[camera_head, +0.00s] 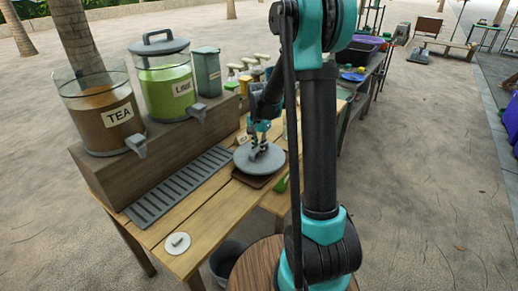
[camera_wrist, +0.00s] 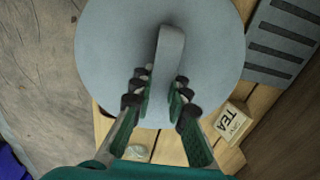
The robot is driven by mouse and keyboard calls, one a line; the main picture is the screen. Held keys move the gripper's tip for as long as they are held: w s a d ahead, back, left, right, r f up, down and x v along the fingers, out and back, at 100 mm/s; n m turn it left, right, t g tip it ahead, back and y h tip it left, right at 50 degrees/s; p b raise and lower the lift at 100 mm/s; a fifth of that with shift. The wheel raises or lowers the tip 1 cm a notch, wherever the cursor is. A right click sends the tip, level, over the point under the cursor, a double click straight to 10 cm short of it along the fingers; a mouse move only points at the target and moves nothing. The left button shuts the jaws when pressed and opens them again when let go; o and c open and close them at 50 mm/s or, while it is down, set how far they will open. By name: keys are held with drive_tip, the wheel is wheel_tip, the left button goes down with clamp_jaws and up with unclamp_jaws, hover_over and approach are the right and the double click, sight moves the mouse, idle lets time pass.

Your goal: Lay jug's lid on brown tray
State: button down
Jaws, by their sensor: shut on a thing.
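The jug's lid (camera_head: 245,163) is a round grey disc with a raised strap handle. My gripper (camera_head: 258,150) is shut on the handle from above. In the wrist view the lid (camera_wrist: 115,45) fills the upper middle, and the fingers of my gripper (camera_wrist: 158,92) sit on both sides of the handle (camera_wrist: 171,50). The brown tray (camera_head: 254,183) shows under the lid's front edge; the lid hides most of it. The lid looks level and low over the tray; I cannot tell if they touch. The tea jug (camera_head: 103,110) has an open top.
The lime jug (camera_head: 166,80), with its own lid, stands beside the tea jug on a wooden riser. A drip grate (camera_head: 180,185) runs before them. A small white disc (camera_head: 178,243) lies at the table's near end. A TEA card (camera_wrist: 232,122) is beside the lid.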

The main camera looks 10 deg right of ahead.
drive_tip(key=shift+f, duration=0.2)
drive_tip(key=c, duration=0.9)
unclamp_jaws()
drive_tip(key=shift+r, duration=0.1)
drive_tip(key=shift+r, duration=3.95)
drive_tip(key=s+d+f+n+t, duration=0.1)
drive_tip(key=s+f+n, duration=0.1)
drive_tip(key=s, duration=0.6)
drive_tip(key=s+d+f+n+t, duration=0.1)
drive_tip(key=s+n, duration=0.3)
drive_tip(key=s, duration=0.4)
drive_tip(key=s+d+f+n+t, duration=0.2)
drive_tip(key=s+f+n, duration=0.1)
drive_tip(key=s, duration=0.6)
drive_tip(key=shift+d+f, duration=0.1)
drive_tip(key=shift+f, duration=0.45)
